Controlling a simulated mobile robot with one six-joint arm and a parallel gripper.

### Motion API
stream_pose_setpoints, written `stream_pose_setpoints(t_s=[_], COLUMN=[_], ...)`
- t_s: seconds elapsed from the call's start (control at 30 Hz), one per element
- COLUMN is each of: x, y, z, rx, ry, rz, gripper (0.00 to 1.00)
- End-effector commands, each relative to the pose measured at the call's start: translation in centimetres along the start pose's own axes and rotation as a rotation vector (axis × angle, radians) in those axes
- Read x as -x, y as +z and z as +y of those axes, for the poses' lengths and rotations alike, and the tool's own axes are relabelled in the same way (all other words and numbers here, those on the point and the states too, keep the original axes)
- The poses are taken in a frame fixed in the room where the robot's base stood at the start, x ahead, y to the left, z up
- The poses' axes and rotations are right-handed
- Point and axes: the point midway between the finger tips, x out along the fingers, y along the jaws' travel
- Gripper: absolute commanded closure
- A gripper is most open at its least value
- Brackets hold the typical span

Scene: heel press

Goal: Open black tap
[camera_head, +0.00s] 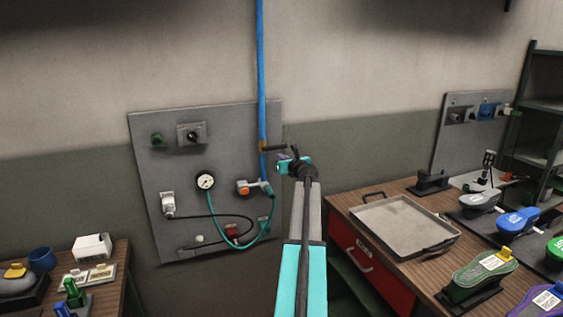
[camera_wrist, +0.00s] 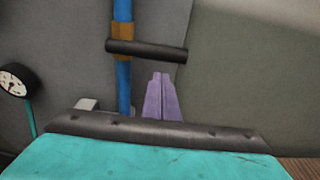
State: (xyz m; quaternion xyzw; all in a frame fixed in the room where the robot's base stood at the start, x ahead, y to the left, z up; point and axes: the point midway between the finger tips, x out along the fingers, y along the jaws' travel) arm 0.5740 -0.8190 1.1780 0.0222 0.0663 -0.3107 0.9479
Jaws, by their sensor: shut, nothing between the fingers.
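The black tap (camera_head: 274,147) is a black bar handle on a brass-coloured valve body, set in a vertical blue pipe (camera_head: 262,80) by the grey wall panel. Its handle lies crosswise to the pipe and sticks out to the right. In the wrist view the black tap handle (camera_wrist: 150,50) runs across the brass body (camera_wrist: 122,32). My gripper (camera_wrist: 160,76) shows there as two purple fingers, shut and empty. The fingertips appear just below the handle, right of the pipe; I cannot tell whether they touch it. In the head view my gripper (camera_head: 283,160) is beside the pipe, its fingers mostly hidden.
The panel also carries a round gauge (camera_head: 205,181), a valve with an orange knob (camera_head: 244,188), a green hose and switches. A bench with a grey tray (camera_head: 399,224) and shoe-shaped pieces stands at right. Another bench with a blue cup (camera_head: 41,259) is at left.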

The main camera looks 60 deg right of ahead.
Motion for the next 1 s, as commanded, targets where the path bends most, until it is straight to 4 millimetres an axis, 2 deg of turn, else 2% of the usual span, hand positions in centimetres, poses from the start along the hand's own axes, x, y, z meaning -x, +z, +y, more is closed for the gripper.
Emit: stream_pose_setpoints(t_s=[0.03,0.2,0.6,0.63,0.7,0.77,1.0], x=[0.3,0.7,0.8,2.2,1.2,1.0,0.6], y=[0.8,1.7,2.0,1.7,1.9,2.0,2.2], z=[0.0,-0.1,-0.1,1.3,0.3,0.1,0.5], rx=[0.0,0.001,0.001,0.001,0.0,0.002,0.025], ry=[0.0,-0.001,-0.002,-0.001,-0.002,-0.002,0.003], rz=[0.0,0.001,0.001,0.001,0.001,0.001,0.0], gripper=[1.0,1.0,1.0,1.0,1.0,1.0,1.0])
